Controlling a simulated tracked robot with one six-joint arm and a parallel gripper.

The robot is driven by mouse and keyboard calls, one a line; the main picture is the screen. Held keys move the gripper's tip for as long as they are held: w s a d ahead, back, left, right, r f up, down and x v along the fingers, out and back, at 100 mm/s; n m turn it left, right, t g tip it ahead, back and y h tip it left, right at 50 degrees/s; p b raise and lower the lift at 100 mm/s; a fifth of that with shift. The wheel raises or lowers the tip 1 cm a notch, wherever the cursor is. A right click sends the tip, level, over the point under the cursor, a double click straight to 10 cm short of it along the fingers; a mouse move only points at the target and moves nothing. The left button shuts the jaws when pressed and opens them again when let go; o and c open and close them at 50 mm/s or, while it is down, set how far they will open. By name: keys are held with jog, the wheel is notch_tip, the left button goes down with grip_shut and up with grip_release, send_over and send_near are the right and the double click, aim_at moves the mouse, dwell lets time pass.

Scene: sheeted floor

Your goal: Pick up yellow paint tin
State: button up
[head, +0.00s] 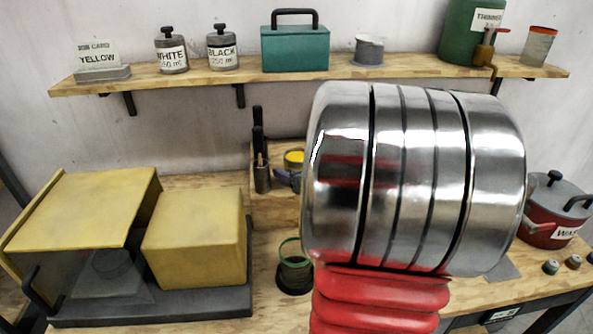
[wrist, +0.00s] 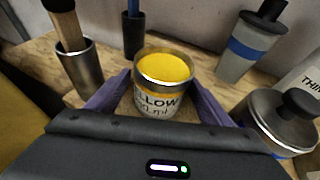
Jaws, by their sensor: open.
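The yellow paint tin (wrist: 163,98) stands upright on the wooden surface in the wrist view. It has an open top of yellow paint and a pale label reading "...LLOW". My gripper (wrist: 162,78) is open, with one purple finger on each side of the tin. Whether the fingers touch it I cannot tell. In the head view the yellow tin (head: 294,157) shows small behind my arm. Part of my gripper (head: 287,178) shows beside it; the rest is hidden by my large metal arm link.
Close around the tin stand a metal cup with a brush (wrist: 75,65), a dark cup with a blue handle (wrist: 134,35), a blue-banded grey bottle (wrist: 246,48) and a black-knobbed metal can (wrist: 270,125). A shelf (head: 200,80) runs above; a yellow box (head: 195,235) stands left.

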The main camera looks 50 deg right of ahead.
jog(key=shift+c, duration=0.5)
jog(key=c, duration=1.3)
jog(key=shift+r, duration=0.1)
jog(key=shift+r, duration=4.95)
jog(key=shift+s, duration=0.1)
